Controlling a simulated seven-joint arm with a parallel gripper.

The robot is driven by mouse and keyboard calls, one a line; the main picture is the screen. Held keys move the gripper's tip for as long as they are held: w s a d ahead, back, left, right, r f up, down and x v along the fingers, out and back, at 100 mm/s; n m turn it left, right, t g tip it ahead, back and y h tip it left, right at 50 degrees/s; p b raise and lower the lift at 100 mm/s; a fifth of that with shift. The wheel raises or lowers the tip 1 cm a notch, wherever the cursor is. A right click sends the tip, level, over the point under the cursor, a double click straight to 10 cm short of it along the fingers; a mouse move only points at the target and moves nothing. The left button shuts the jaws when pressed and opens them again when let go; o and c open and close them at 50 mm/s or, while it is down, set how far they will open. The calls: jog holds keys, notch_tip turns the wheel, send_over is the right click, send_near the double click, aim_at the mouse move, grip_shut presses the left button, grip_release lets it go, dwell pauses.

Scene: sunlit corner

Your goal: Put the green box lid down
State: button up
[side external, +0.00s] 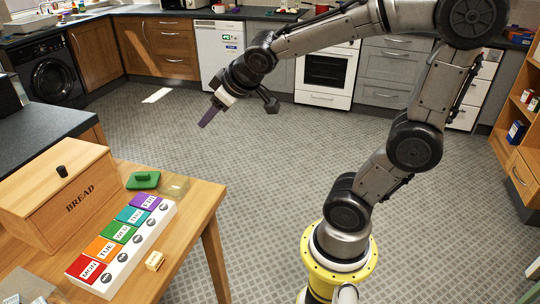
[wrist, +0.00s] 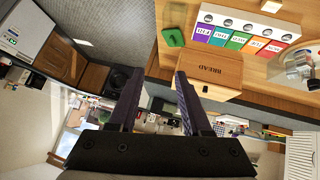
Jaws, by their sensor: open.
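A green lid-like piece with a raised grip (side external: 143,180) lies on the wooden table, beyond the bread box and left of a small clear container (side external: 173,186). The green piece also shows in the wrist view (wrist: 174,38). A white organizer (side external: 138,252) holds a row of coloured, day-labelled sections; its green WED section (side external: 121,233) looks closed. My gripper (side external: 209,117) is high above the floor, beyond the table and well away from the green piece. In the wrist view my gripper (wrist: 157,80) has its two dark purple fingers apart with nothing between them.
A wooden bread box (side external: 60,195) with a dark knob stands on the table's left. A small cream block (side external: 154,261) lies near the organizer's front. A dark counter (side external: 35,130) is behind the bread box. The tiled floor (side external: 270,160) is clear.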

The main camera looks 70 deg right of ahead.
jog(key=s+a+f+g+y, duration=0.1)
jog(key=s+a, duration=0.3)
jog(key=s, duration=0.4)
jog(key=s+a+f+g+y, duration=0.1)
jog(key=s+a, duration=0.3)
jog(key=s, duration=0.4)
jog(key=shift+s+f+g+y, duration=0.2)
jog(key=shift+f+g+y, duration=0.1)
jog(key=shift+f+y, duration=0.15)
